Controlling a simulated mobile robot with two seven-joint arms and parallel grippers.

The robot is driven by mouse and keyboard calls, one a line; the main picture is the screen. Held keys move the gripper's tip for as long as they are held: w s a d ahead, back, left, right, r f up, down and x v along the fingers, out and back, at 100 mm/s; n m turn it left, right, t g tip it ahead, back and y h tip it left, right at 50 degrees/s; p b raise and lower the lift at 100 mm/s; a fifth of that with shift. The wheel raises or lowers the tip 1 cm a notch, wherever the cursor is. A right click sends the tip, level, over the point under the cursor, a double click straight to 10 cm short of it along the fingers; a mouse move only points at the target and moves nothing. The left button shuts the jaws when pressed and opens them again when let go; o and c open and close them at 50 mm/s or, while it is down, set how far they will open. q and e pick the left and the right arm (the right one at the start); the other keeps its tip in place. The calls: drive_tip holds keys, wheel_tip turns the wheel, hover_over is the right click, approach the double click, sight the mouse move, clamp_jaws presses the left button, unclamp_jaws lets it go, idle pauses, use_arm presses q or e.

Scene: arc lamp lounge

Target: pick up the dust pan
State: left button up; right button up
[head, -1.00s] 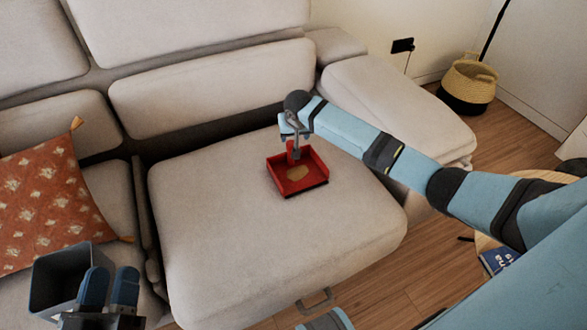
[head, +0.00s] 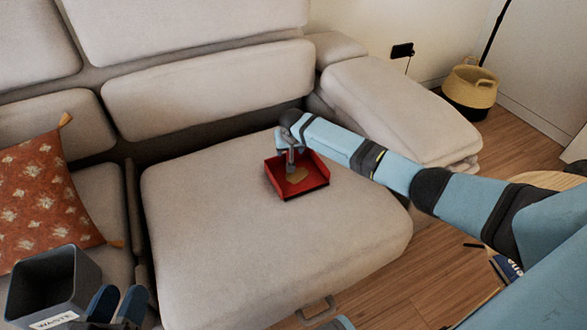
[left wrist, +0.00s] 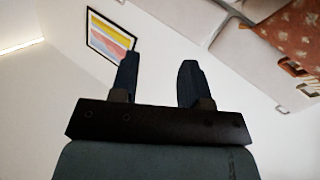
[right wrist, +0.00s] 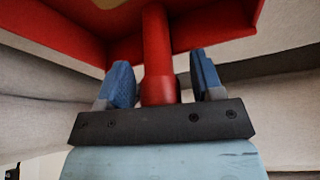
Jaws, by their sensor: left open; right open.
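The red dust pan (head: 312,184) lies on the sofa seat with a tan patch (head: 297,175) inside it. My right gripper (head: 291,166) is at the pan's back side and hides most of its handle in the head view. In the right wrist view, the upright red handle (right wrist: 157,50) stands between the blue fingers of my right gripper (right wrist: 165,85), which are open with gaps at both sides. The pan's red tray (right wrist: 215,25) spreads above. My left gripper (head: 118,305) is open and empty at the lower left; it also shows in the left wrist view (left wrist: 158,82).
A grey bin (head: 75,290) marked "WASTE" stands at the lower left beside my left gripper. An orange patterned cushion (head: 45,200) leans on the sofa (head: 210,235). A basket (head: 470,88) stands on the floor at the back right. The seat around the pan is clear.

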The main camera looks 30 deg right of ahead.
drive_tip(key=shift+c, duration=0.2)
clamp_jaws()
